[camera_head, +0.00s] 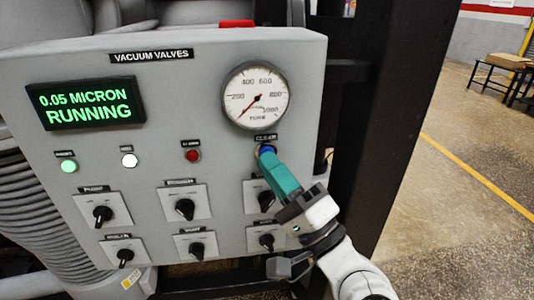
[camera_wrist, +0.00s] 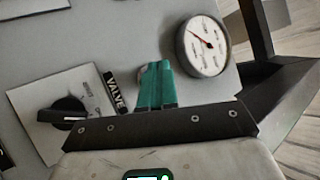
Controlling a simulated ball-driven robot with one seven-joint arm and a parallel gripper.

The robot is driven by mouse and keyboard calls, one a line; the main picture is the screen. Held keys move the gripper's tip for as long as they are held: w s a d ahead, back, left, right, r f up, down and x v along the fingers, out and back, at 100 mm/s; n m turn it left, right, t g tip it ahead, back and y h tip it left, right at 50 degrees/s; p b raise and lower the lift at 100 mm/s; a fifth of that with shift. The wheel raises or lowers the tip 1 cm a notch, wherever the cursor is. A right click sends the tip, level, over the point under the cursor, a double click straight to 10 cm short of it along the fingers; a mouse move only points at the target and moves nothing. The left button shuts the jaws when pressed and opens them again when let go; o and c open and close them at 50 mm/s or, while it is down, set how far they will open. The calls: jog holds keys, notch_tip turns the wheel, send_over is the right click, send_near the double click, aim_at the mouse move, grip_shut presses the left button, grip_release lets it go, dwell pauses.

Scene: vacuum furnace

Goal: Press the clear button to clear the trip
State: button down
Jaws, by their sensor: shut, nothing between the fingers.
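The vacuum valves panel is a grey box face with a green-lit display (camera_head: 87,103) reading "0.05 MICRON RUNNING". The clear button (camera_head: 266,149) is blue and sits under a "CLEAR" label, below the round gauge (camera_head: 257,96). My gripper (camera_head: 267,157) has teal fingers that are shut and empty. Its fingertips are at the button and cover most of it; I cannot tell whether they press it. In the wrist view the shut fingers (camera_wrist: 156,70) point at the panel, and the button is hidden behind them.
A lit green lamp (camera_head: 69,166), a white lamp (camera_head: 129,160) and a red lamp (camera_head: 192,156) sit in a row left of the button. Several black rotary knobs, one of them (camera_head: 185,209) at lower middle, lie below. A dark frame post stands right of the panel, with open floor beyond.

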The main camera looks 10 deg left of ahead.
jog(key=shift+s+d, duration=0.2)
jog(key=shift+s, duration=0.4)
jog(key=shift+s+d, duration=0.25)
jog(key=shift+s, duration=0.55)
jog(key=shift+s+d, duration=0.2)
jog(key=shift+s, duration=0.6)
jog(key=shift+s+d, duration=0.25)
jog(key=shift+s, duration=0.55)
jog(key=s+d+f+n+g+h, duration=0.1)
jog(key=d+f+n+g+h, duration=0.2)
jog(key=f, duration=0.6)
jog(key=s+d+f+g+h, duration=0.15)
jog(key=d+f+h, duration=0.25)
jog(key=f, duration=0.5)
jog(key=s+d+f+n+g+h, duration=0.2)
jog(key=d+f+h, duration=0.15)
jog(key=f, duration=0.55)
jog(key=s+d+f+g+h, duration=0.4)
jog(key=s+d+f, duration=0.2)
jog(key=s+d, duration=0.3)
jog(key=s+d+f+n+g+h, duration=0.1)
jog(key=s+d+f+g+h, duration=0.3)
jog(key=s+d, duration=0.6)
notch_tip(320, 180, down, 3)
jog(key=shift+s+r, duration=0.1)
jog(key=shift+s, duration=0.45)
